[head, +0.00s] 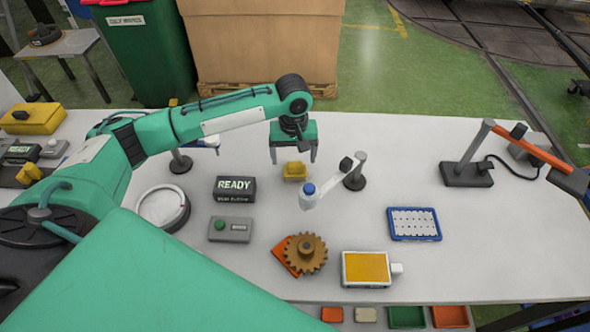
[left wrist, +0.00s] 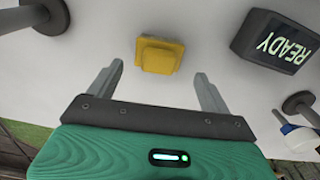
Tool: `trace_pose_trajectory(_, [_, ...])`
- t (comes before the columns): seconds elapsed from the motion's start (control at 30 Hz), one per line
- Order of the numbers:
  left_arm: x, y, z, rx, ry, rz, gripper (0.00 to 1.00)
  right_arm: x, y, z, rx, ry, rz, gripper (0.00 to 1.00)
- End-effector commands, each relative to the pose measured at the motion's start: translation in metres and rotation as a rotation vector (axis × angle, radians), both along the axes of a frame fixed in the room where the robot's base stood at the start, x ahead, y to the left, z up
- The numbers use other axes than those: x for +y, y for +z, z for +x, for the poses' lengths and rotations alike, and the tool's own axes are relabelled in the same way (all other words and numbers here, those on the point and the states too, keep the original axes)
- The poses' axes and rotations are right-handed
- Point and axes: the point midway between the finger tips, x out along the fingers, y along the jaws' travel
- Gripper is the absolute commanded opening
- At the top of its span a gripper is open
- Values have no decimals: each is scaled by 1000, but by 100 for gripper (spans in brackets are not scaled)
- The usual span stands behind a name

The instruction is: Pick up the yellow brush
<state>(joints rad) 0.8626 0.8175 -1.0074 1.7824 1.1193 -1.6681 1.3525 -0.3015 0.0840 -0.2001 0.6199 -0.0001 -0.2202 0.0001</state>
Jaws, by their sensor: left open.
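A small yellow block-shaped thing, which I take for the yellow brush (head: 294,171), sits on the white table. It also shows in the left wrist view (left wrist: 159,54), ahead of and between the two fingers. My left gripper (head: 293,158) is open, with its grey fingers pointing down above the yellow brush. In the left wrist view my left gripper (left wrist: 157,85) has its fingers spread wide, with nothing between the tips. The brush appears apart from both fingers. My right gripper is not in either view.
A READY display (head: 234,190) and a grey button box (head: 230,229) stand left of the brush. A jointed stand with a blue-capped bottle (head: 309,196) is close on the right. A brown gear (head: 305,253), a yellow-topped box (head: 366,268) and a blue tray (head: 414,237) lie nearer.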

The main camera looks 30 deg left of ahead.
Motion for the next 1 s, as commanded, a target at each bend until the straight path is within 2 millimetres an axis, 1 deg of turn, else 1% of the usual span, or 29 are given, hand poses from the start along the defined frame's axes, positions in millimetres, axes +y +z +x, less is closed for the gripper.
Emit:
trace_pose_trajectory(0.17, [-2,-24,1,5,0,2,82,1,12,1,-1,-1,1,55])
trace_pose_trajectory(0.3, [-2,-43,2,2,0,1,82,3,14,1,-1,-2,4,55])
trace_pose_trajectory(0.4, [-2,-48,2,1,0,2,82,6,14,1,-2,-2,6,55])
trace_pose_trajectory(0.6, [-2,-49,2,0,-1,1,82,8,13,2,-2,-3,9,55])
trace_pose_trajectory(0.63, [-2,-49,2,0,-1,1,78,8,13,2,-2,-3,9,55])
trace_pose_trajectory(0.67, [-2,-49,2,0,-1,1,72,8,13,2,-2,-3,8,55])
trace_pose_trajectory(0.7, [-2,-49,2,0,-1,1,64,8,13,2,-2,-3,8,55])
trace_pose_trajectory(0.83, [-2,-49,2,1,-1,1,39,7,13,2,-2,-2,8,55])
trace_pose_trajectory(0.87, [-2,-49,2,1,-1,1,36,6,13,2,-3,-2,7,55])
trace_pose_trajectory(1.0, [-2,-49,2,0,-1,1,36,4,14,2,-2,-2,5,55])
